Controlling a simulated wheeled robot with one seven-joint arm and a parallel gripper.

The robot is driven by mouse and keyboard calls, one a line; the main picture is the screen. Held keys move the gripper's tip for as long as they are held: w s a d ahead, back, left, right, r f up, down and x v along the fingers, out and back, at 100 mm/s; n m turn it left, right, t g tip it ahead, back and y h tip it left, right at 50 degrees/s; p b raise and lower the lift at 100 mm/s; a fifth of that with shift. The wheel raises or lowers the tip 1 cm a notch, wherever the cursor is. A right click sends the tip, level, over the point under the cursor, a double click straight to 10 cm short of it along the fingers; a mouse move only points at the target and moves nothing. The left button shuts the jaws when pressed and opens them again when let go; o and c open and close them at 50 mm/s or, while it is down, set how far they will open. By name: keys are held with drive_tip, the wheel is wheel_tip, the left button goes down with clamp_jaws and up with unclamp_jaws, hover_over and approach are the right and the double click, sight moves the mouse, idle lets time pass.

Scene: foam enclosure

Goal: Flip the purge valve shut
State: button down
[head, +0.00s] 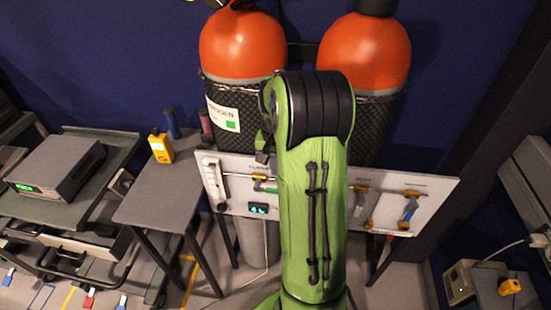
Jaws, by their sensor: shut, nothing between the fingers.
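A white valve panel (440,190) stands below two orange-topped cylinders. On it a valve with a yellow body (259,178) sits left of my arm, with a small green part beside it. The labels are too small to read, so I cannot tell which is the purge valve. A dark end part of my gripper (263,156) shows just above the left valve, shut and apparently empty; my arm hides the rest and the panel's middle.
A flow tube (214,181) and a small display (258,208) are on the panel's left part. A grey table (155,203) with a yellow handheld meter (160,148) stands to the left. The cylinders (243,45) rise close behind the panel. Another bench (495,285) is at lower right.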

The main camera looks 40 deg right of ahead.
wheel_tip(320, 180, down, 7)
drive_tip(key=shift+r+b, duration=0.2)
drive_tip(key=shift+b, duration=0.45)
drive_tip(key=shift+s+d+f, duration=0.1)
drive_tip(key=shift+s+f, duration=0.05)
drive_tip(key=shift+f, duration=0.15)
drive_tip(key=shift+s+d+f+b, duration=0.15)
drive_tip(key=shift+s+f+b, duration=0.05)
drive_tip(key=shift+f+b, duration=0.25)
drive_tip(key=shift+s+d+f+b, duration=0.1)
drive_tip(key=shift+f+b, duration=0.25)
drive_tip(key=shift+f, duration=0.35)
drive_tip(key=shift+s+d+f+b, duration=0.1)
drive_tip(key=shift+f+b, duration=0.2)
drive_tip(key=shift+f, duration=0.4)
wheel_tip(320, 180, up, 16)
drive_tip(key=p, duration=0.4)
drive_tip(key=shift+f, duration=0.2)
